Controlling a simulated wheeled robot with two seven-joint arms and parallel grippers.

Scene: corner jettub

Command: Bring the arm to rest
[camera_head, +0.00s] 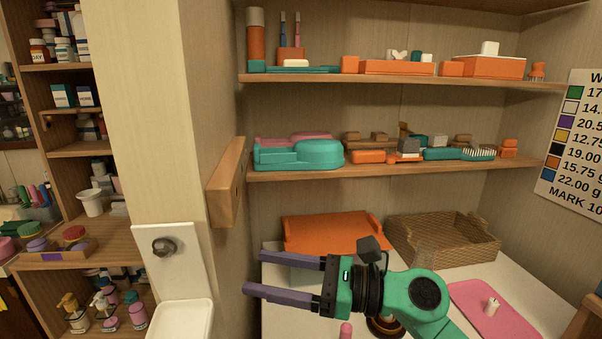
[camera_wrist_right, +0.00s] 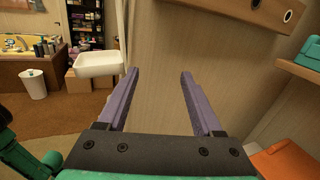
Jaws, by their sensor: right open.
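My right gripper (camera_head: 284,275) is in the lower middle of the head view, at the end of a green arm, with its two purple fingers pointing left. The fingers are apart with nothing between them. The right wrist view also shows this gripper (camera_wrist_right: 158,74) open and empty, with a wall panel and floor beyond the fingertips. In the head view it is in front of the white counter (camera_head: 285,302). My left gripper is not in the head view.
An orange tray (camera_head: 330,232) and a woven basket (camera_head: 445,240) stand on the counter behind the gripper. A pink mat (camera_head: 478,302) lies at right. A wooden block (camera_head: 227,182) juts from the wall, above a white basin (camera_head: 182,318). Loaded shelves (camera_head: 400,168) hang above.

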